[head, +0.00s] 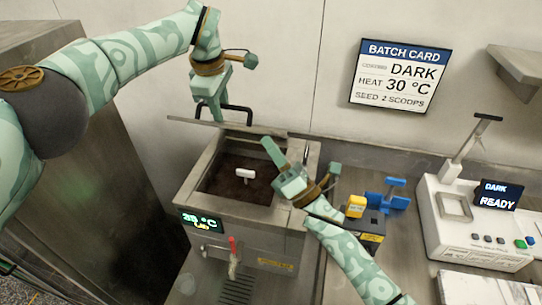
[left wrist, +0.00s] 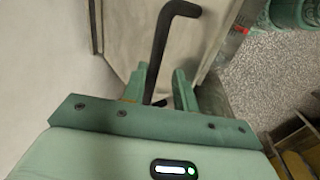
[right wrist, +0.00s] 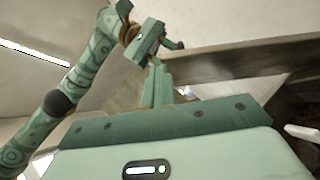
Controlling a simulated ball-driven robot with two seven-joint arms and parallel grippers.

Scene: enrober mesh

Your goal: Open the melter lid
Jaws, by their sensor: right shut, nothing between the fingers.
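The melter (head: 195,185) is a steel box with dark chocolate showing in its open well. Its lid (head: 185,121) is swung up at the back and shows almost edge-on. The lid's black handle (head: 240,107) sticks out behind it, and the bent bar (left wrist: 165,40) also shows in the left wrist view. My left gripper (head: 213,118) is at the handle; its fingers stand apart with the bar between them, and contact is unclear. My right gripper (head: 267,143) is shut and empty, above the melter's right back corner, apart from the handle. The lid also shows in the right wrist view (right wrist: 225,68).
A white T-shaped piece (head: 243,173) sits in the well. The melter's front has a display (head: 201,222) and a red-handled tap (head: 232,246). To the right are a yellow-topped item (head: 355,206), a blue stand (head: 396,195) and a white machine (head: 470,232). A batch card (head: 401,76) hangs behind.

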